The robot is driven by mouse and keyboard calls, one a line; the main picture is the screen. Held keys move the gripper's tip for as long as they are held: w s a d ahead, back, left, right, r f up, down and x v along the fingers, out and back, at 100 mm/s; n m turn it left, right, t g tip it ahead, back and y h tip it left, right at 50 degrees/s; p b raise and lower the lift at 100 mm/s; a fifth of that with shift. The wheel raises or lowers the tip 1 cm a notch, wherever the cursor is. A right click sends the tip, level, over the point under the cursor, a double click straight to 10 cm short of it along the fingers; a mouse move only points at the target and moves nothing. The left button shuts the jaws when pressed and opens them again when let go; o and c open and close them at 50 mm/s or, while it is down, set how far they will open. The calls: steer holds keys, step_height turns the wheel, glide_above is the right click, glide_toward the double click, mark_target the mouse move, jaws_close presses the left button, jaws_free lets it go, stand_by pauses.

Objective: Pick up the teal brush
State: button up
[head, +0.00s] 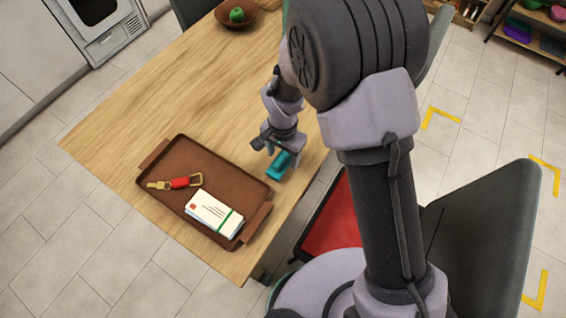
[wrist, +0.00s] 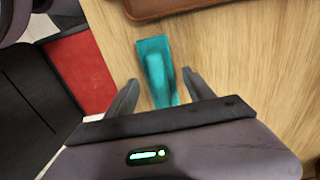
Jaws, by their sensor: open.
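The teal brush (head: 280,165) lies on the wooden table near its right edge, just right of the brown tray. In the wrist view the brush (wrist: 157,70) lies on the wood, and its near end reaches between the two fingers. My gripper (wrist: 158,88) is open, with one finger on each side of the brush and a gap to each. In the head view my gripper (head: 279,150) is right above the brush and partly covers it. I cannot tell the exact height of the fingers over the table.
A brown tray (head: 170,165) holds a red and brass key fob (head: 180,183) and a white stack of envelopes (head: 213,212). A bowl (head: 221,17) with a green apple (head: 237,15) stands at the far end. The left of the table is clear. A red seat (head: 335,215) is beside the edge.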

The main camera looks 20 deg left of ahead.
step_height(320, 180, down, 3)
steer(key=shift+r, duration=0.25)
steer(key=shift+c, duration=0.6)
jaws_close()
steer(key=shift+r+p, duration=0.9)
steer(key=shift+r, duration=0.95)
steer(key=s+d+p, duration=0.1)
steer(key=s+d, duration=0.3)
steer(key=s, duration=0.2)
steer(key=s+d+r, duration=0.1)
steer(key=s+d, duration=0.3)
steer(key=s, duration=0.3)
steer(key=shift+s+d+r+p, duration=0.15)
steer(key=shift+s+d+p, duration=0.15)
steer(key=shift+p, duration=0.1)
